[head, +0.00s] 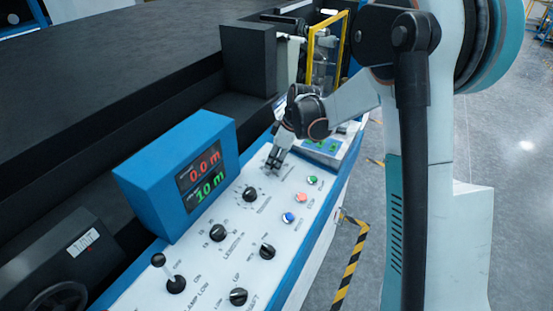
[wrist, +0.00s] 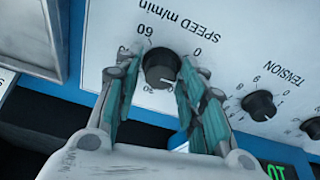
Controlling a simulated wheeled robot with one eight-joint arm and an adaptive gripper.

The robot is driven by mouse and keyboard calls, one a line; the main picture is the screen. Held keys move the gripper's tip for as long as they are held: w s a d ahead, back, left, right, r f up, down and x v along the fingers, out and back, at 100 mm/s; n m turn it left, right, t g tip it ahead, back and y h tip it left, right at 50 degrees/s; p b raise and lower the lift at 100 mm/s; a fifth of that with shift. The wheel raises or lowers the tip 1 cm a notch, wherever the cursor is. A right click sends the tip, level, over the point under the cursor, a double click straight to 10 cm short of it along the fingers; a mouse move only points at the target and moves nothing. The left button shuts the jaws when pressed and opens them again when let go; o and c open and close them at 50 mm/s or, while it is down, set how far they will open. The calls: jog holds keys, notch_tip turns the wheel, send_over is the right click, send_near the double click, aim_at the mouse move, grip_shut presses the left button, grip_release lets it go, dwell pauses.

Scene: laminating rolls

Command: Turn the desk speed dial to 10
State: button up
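The desk speed dial (wrist: 161,68) is a round black knob on the white panel, seen upside down in the wrist view under the label "SPEED m/min". The printed numbers 60 and 0 show beside it. In the head view my gripper (head: 274,160) points down at the far part of the desk and hides the speed dial.
A tension dial (wrist: 259,105) stands close beside the speed dial. The desk (head: 222,266) also carries other black knobs, coloured buttons (head: 301,197) and a lever (head: 168,272). A blue display box (head: 150,183) rises at its left, reading 0.0 m and 10 m.

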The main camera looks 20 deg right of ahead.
dwell(0.3)
jog(key=v, duration=1.2)
jog(key=s+a+r+m+t+h, duration=0.1)
jog(key=s+r+m, duration=0.2)
jog(key=s, duration=0.4)
jog(key=s+a+r+m+t+h, duration=0.1)
jog(key=s+a+r+m, duration=0.15)
jog(key=s, duration=0.55)
jog(key=s+f+m+t, duration=0.2)
jog(key=s+m, duration=0.3)
jog(key=s, duration=0.9)
jog(key=shift+d+f+t+h+b, duration=0.15)
jog(key=shift+f+t+h+b, duration=0.15)
jog(key=shift+t+h, duration=0.1)
jog(key=shift+w, duration=0.1)
jog(key=shift+c, duration=0.6)
